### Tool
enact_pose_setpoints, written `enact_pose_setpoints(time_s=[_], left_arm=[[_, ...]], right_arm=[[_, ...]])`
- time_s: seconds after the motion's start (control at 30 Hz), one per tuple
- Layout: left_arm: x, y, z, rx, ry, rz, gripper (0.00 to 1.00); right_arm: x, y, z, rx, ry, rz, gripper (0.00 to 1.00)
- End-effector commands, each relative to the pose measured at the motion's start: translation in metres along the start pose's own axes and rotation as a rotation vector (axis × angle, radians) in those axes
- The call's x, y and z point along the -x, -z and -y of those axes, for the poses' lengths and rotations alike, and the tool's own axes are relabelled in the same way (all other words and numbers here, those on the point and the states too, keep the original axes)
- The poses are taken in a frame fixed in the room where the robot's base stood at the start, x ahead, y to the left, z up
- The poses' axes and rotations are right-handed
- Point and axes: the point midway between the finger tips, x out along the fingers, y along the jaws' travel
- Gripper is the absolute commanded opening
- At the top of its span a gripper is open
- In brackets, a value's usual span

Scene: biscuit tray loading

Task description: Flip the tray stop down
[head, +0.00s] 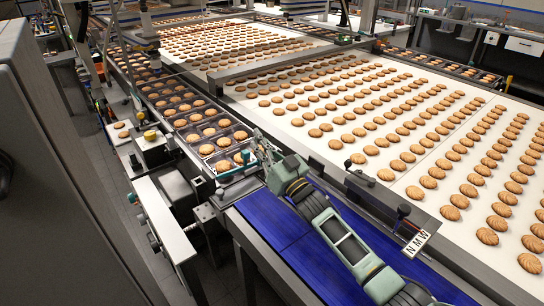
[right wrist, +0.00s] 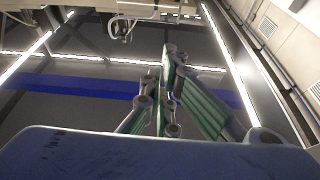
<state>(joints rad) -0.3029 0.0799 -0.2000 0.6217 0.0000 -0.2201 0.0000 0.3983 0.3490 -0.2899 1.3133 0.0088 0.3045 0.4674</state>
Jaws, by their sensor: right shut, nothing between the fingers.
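My right gripper (head: 262,152) is shut and empty in the head view, its arm reaching in from the lower right over the blue belt. Its fingertips are at the near end of the tray lane, close beside the last tray of biscuits (head: 224,160). What looks like the tray stop (head: 238,172), a thin teal and grey bar, crosses the lane end there. The gripper partly covers it, and I cannot tell whether they touch or how far it is tilted. The right wrist view shows the green gripper fingers (right wrist: 170,100) close together. My left gripper is not in view.
The blue belt (head: 270,222) is bare in front of the tray lane. A wide white conveyor (head: 330,172) with many biscuits lies to the right, behind a metal rail. A side bench (head: 165,225) and a large grey cabinet (head: 50,200) stand at the left.

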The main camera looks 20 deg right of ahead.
Motion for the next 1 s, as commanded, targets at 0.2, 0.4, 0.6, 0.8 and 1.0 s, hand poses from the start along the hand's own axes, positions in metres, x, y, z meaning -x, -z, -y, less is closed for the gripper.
enact_pose_setpoints(time_s=[0.2, 0.4, 0.6, 0.8, 1.0], left_arm=[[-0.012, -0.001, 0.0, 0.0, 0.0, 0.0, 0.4], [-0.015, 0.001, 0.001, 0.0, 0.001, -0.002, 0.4], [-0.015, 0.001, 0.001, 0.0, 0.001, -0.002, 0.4], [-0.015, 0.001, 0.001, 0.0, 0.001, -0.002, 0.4], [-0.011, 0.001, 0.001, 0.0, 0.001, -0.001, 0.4]], right_arm=[[0.044, 0.0, 0.002, 0.001, 0.002, -0.006, 0.0], [0.062, 0.002, 0.001, 0.0, 0.001, -0.007, 0.0], [0.065, 0.003, 0.002, 0.0, 0.001, -0.008, 0.0], [0.065, 0.003, 0.002, 0.0, 0.001, -0.008, 0.0], [0.063, 0.006, 0.002, 0.0, 0.001, -0.008, 0.0]])
